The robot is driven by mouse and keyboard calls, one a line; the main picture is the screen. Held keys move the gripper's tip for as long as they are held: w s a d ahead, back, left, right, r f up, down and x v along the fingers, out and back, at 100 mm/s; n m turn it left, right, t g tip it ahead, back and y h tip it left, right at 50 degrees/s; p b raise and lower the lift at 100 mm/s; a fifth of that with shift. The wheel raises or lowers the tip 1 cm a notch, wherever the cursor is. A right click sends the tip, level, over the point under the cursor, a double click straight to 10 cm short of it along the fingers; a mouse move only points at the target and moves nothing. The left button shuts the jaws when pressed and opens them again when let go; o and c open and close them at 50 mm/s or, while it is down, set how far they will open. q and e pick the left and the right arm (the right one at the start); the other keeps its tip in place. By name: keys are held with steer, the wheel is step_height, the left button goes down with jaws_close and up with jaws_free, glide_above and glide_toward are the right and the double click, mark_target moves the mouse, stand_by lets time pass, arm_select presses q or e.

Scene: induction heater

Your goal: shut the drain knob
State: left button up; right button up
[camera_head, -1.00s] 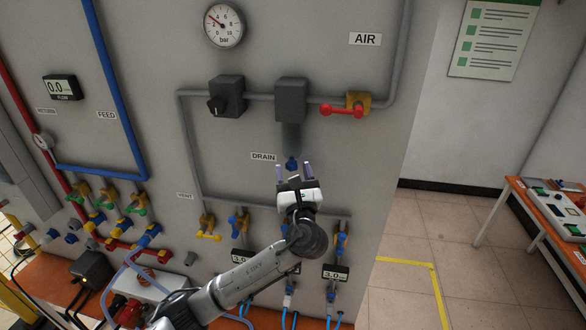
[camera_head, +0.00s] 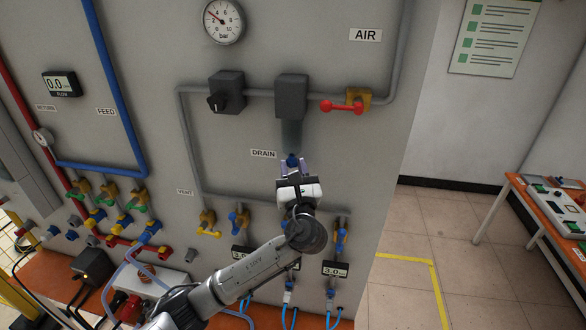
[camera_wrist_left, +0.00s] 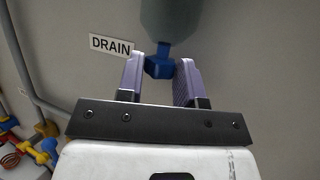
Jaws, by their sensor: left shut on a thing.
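The blue drain knob (camera_head: 292,160) sits under a grey cylinder (camera_head: 291,134) on the wall panel, beside the DRAIN label (camera_head: 263,154). My left gripper (camera_head: 294,168) reaches up to it from below, its two purple fingers on either side of the knob. In the left wrist view the knob (camera_wrist_left: 159,66) shows between the fingertips of the left gripper (camera_wrist_left: 160,72), shut on it. The knob's upper part meets the cylinder (camera_wrist_left: 170,18). My right gripper is not in view.
A red-handled valve (camera_head: 343,106) is on the pipe to the upper right. A black rotary knob (camera_head: 217,103) is on the upper left. Yellow and blue valves (camera_head: 208,223) line the panel below, near my left arm. A table (camera_head: 530,205) stands at the far right.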

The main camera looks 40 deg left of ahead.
arm_select(q)
steer(key=shift+m+t+h, duration=0.3)
steer(key=shift+s+a+r+m+t+h+p, duration=0.1)
steer(key=shift+s+a+m+t+h+p, duration=0.05)
steer(key=shift+m+t+h+p, duration=0.55)
steer(key=m+t+h, duration=0.1)
steer(key=h, duration=0.2)
steer(key=m+t+h, duration=0.2)
steer(key=h, duration=0.1)
steer(key=m+t+h, duration=0.2)
steer(key=h, duration=0.1)
steer(key=shift+s+a+h, duration=0.15)
steer(key=shift+a+h, duration=0.15)
steer(key=shift+a, duration=0.05)
steer(key=m+h, duration=0.1)
steer(key=m+h+b, duration=0.1)
steer(key=h, duration=0.3)
steer(key=shift+a+f+m+t, duration=0.15)
steer(key=shift+f+m+t, duration=0.1)
steer(key=shift+m+t, duration=0.15)
steer(key=shift+w+a+r+m+g+h+b, duration=0.15)
steer(key=shift+m+g+h+b, duration=0.95)
steer(key=shift+h+b, duration=1.15)
steer(key=shift+a+f+m+g+h+b, duration=0.15)
steer(key=shift+m+g+h+b, duration=0.4)
steer(key=shift+m+h+b, duration=1.7)
steer(key=shift+w+a+r+m+g+h+b, duration=0.15)
steer(key=shift+m+g+h+b, duration=0.85)
steer(key=shift+h, duration=2.2)
steer(key=shift+s, duration=0.1)
